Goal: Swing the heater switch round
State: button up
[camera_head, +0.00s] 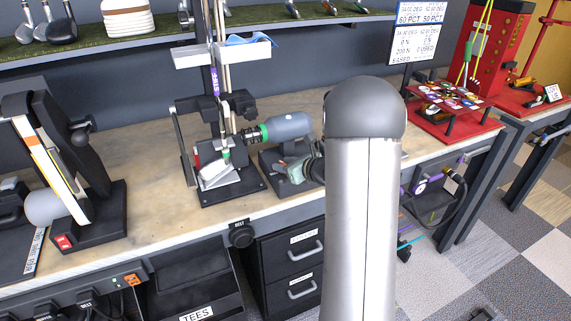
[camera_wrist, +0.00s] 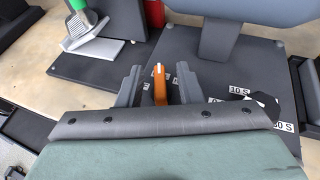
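An orange lever with a pale stripe (camera_wrist: 160,86), which looks like the heater switch, stands on a dark base plate (camera_wrist: 215,62) in the wrist view. My gripper (camera_wrist: 159,67) is open, with one grey finger on each side of the lever. A narrow gap shows on both sides, so neither finger visibly touches it. The lever's lower end is hidden by my gripper's body. In the head view the grey heater (camera_head: 287,127) sits on the bench, and my greenish gripper (camera_head: 312,166) is low beside it, partly hidden by my arm.
A stand with a club (camera_head: 222,170) is close on the left. A red rack (camera_head: 455,108) stands to the right. Bare bench (camera_head: 140,165) lies further left.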

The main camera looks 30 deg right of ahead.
grip_shut()
jog(key=shift+n+y, duration=0.3)
jog(key=n+g+y, duration=0.2)
jog(key=n+y, duration=0.2)
jog(key=shift+d+g, duration=0.15)
jog(key=shift+g, duration=0.25)
jog(key=shift+w+n+g+y+p, duration=0.1)
jog(key=shift+n+g+y+p, duration=0.5)
jog(key=shift+n+g+y, duration=1.45)
jog(key=shift+n+g+h, duration=0.35)
jog(key=shift+n, duration=0.1)
